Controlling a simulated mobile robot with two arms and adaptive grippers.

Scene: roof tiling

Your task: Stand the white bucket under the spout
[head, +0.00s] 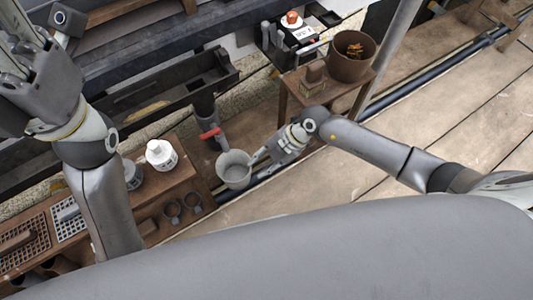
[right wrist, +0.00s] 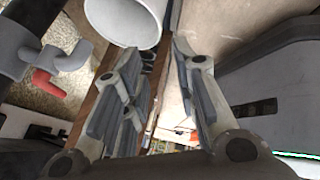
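The white bucket (head: 234,175) is upright with its mouth showing, just below and right of the grey spout with the red handle (head: 211,133) in the head view. Whether the outlet is over its mouth I cannot tell. My right gripper (head: 260,156) is beside the bucket's right rim; contact is unclear. In the right wrist view the fingers (right wrist: 160,75) are apart with nothing between them, the bucket (right wrist: 125,22) is beyond the left fingertip and the red handle (right wrist: 48,83) is farther left. My left gripper (head: 25,65) is high at the left; its fingertips are unclear.
A wooden bench (head: 190,210) at the left holds a white bottle (head: 161,155), dark rings and grids. A small wooden table (head: 350,97) with a brown pot (head: 352,58) stands behind my right arm. Dark gutters (head: 165,85) run above the spout. Planked floor is clear at right.

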